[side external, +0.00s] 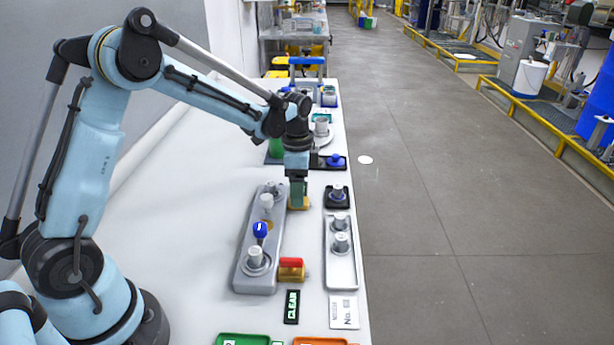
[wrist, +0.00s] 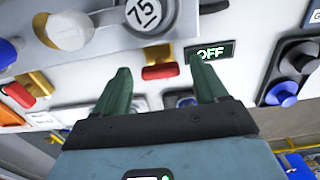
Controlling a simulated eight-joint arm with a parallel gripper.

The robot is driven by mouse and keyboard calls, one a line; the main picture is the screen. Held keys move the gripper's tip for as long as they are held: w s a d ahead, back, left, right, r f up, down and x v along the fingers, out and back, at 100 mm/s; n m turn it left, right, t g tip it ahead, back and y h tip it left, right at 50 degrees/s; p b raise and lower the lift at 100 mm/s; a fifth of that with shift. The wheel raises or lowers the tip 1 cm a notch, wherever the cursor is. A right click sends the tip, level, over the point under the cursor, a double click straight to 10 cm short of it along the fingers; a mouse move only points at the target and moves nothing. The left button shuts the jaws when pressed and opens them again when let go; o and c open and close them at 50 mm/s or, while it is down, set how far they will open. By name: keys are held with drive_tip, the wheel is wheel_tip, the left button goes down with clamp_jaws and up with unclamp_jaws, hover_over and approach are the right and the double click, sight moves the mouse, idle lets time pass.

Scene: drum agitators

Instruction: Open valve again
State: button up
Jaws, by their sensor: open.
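A brass valve (side external: 304,204) sits below my gripper (side external: 298,190) in the side view, mostly hidden by it. In the wrist view, my gripper (wrist: 160,66) is open, its two green fingers apart. A red valve handle (wrist: 162,71) lies in the gap between the fingertips as seen there; I cannot tell whether they touch it. A lit OFF sign (wrist: 212,51) is beside this handle, near the right fingertip. A second valve, brass with a red handle (side external: 291,263), stands nearer the side camera; its red handle (wrist: 18,95) also shows at the left of the wrist view.
A long grey panel (side external: 245,262) with knobs and a blue-topped lever (side external: 260,230) stands left of the valves. A grey tray (side external: 331,276) with knobs lies right of them. A lit CLEAR sign (side external: 291,306) is in front. White table (side external: 190,260) is bare at left.

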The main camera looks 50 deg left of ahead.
drive_tip(key=c, duration=1.1)
drive_tip(key=shift+o, duration=0.2)
drive_tip(key=shift+n, duration=0.4)
drive_tip(key=n, duration=1.3)
drive_tip(key=shift+d+n, duration=0.1)
drive_tip(key=shift+n, duration=1.9)
